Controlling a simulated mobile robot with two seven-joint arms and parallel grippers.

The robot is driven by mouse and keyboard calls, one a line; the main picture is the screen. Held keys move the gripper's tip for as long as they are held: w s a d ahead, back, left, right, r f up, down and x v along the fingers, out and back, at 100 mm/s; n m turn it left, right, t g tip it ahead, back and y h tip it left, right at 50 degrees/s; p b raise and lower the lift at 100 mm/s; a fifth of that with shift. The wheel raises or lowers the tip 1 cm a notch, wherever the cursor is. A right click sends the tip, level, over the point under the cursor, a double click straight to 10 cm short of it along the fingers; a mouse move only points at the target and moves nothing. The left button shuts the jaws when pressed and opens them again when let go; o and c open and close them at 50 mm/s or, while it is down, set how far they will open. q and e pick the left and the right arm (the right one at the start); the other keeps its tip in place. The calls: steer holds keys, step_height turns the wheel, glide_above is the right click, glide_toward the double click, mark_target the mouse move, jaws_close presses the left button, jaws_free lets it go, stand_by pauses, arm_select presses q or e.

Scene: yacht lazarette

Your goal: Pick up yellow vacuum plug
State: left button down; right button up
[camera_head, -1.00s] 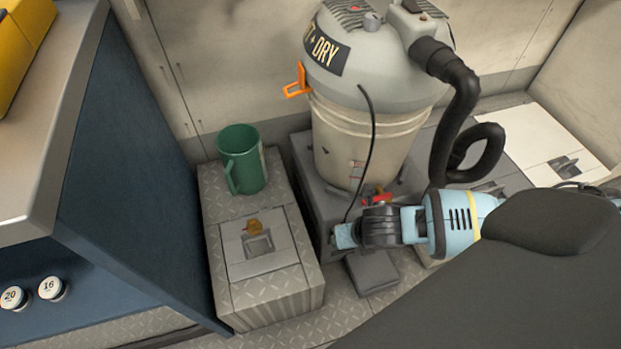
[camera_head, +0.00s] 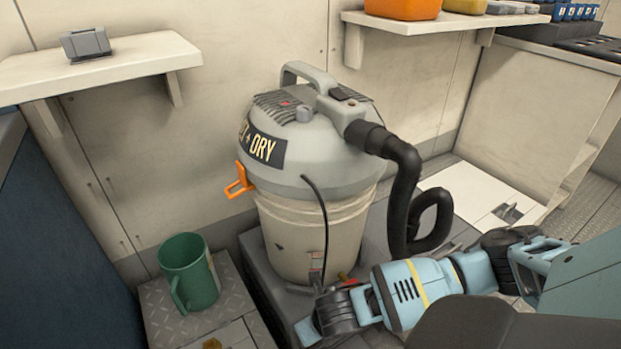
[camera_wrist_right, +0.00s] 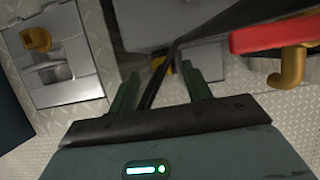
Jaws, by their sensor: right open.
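The grey wet-and-dry vacuum (camera_head: 310,220) stands on a dark raised block in the head view. Its thin black cable (camera_head: 323,225) hangs down the front toward my right gripper (camera_head: 306,330). In the right wrist view the gripper (camera_wrist_right: 160,70) has its two green fingers apart, with the black cable (camera_wrist_right: 150,92) passing between them. A small yellow patch (camera_wrist_right: 158,63) shows just beyond the fingertips beside the cable; it may be the yellow plug, but it is too small and covered to be sure. No plug shows clearly in the head view. My left gripper is out of view.
A green mug (camera_head: 188,272) stands on the low locker at left. A valve with a red handle (camera_wrist_right: 272,34) is close on the right in the wrist view. The black hose (camera_head: 405,190) loops at the vacuum's right. Shelves (camera_head: 110,66) line the wall above.

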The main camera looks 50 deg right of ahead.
steer(key=b+x, duration=0.1)
steer(key=x, duration=0.1)
steer(key=b+x, duration=0.1)
steer(key=x, duration=0.1)
steer(key=shift+s+f, duration=0.1)
steer(key=shift+s, duration=0.15)
steer(key=shift+w+f, duration=0.2)
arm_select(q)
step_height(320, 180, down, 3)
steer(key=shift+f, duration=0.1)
arm_select(e)
steer(key=shift+r, duration=0.1)
steer(key=shift+c, duration=0.3)
steer(key=c, duration=1)
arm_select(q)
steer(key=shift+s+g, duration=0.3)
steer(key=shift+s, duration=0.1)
arm_select(e)
jaws_close()
